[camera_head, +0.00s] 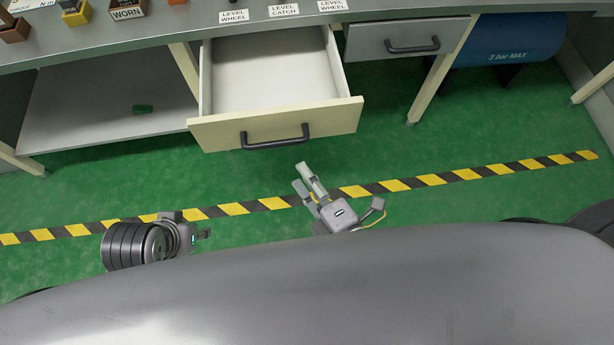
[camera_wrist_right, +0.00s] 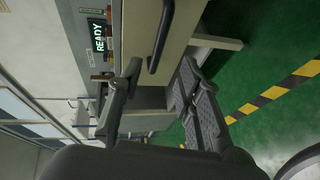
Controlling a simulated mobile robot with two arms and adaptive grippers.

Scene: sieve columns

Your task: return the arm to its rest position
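My right gripper (camera_head: 300,174) is in the middle of the head view, in front of the open drawer (camera_head: 275,128) and below its handle. Its two fingers stand apart in the right wrist view (camera_wrist_right: 160,75), with nothing between them. My left gripper (camera_head: 204,235) shows only in small part beside the dark ribbed section of my left arm, low on the left of the head view. Its fingers are not clear enough to read.
The open drawer looks empty and juts out from the workbench (camera_head: 160,38). A closed grey drawer (camera_head: 405,40) is to its right. A blue tank (camera_head: 510,40) stands under the bench. A small green object (camera_head: 142,109) lies on the lower shelf. The green floor before the bench is clear.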

